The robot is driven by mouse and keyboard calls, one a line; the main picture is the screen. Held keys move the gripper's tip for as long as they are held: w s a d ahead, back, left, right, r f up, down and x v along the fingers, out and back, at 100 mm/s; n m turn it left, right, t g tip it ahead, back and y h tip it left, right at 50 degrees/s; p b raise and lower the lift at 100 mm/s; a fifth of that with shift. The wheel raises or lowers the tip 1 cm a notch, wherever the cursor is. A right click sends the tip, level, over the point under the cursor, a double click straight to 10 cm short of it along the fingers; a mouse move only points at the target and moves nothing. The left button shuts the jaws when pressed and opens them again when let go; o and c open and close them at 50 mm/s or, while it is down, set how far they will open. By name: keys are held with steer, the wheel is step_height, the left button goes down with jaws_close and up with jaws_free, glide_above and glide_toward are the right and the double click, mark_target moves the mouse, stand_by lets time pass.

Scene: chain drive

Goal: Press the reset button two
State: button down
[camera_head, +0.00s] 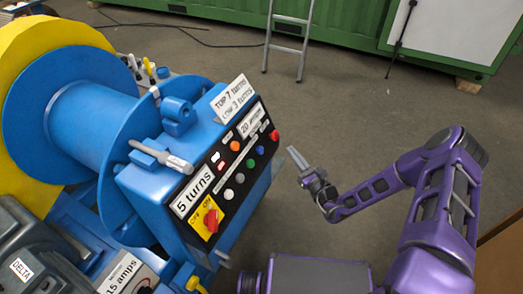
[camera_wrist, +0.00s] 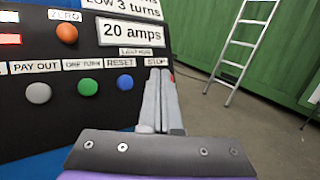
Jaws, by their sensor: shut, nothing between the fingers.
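The blue button (camera_wrist: 125,82) sits under a RESET label on the black control panel (camera_wrist: 60,124). It also shows in the head view (camera_head: 260,150), near the right end of the lower button row. I see only one label reading RESET. My gripper (camera_head: 291,151) is shut and empty, apart from the panel on its right side. In the wrist view my gripper's closed fingers (camera_wrist: 159,73) appear just right of the blue button, below the STOP label (camera_wrist: 156,61). They largely cover the red button there. The blue button is unobstructed.
A green button (camera_wrist: 88,87) and a grey button (camera_wrist: 38,93) lie left of the blue one; an orange button (camera_wrist: 67,33) is above. A red rotary switch (camera_head: 211,220) sits lower on the panel. Floor to the right is open; a ladder (camera_head: 289,35) stands behind.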

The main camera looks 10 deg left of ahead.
mark_target(260, 150)
steer(key=w+a+f+b, duration=0.2)
steer(key=a+f+b, duration=0.2)
steer(key=a, duration=0.3)
steer(key=shift+w+a, duration=0.2)
steer(key=shift+w, duration=0.1)
stand_by(1.9)
steer(key=shift+w+a+f, duration=0.15)
steer(key=shift+a, duration=0.2)
steer(key=shift+w+a+f, duration=0.15)
steer(key=shift+a+f, duration=0.05)
steer(key=shift+a, duration=0.25)
stand_by(1.2)
steer(key=shift+d+r, duration=0.1)
steer(key=shift+d, duration=0.05)
steer(key=shift+s+d+r+p, duration=0.3)
steer(key=shift+d+p, duration=0.05)
steer(key=shift+d, duration=0.3)
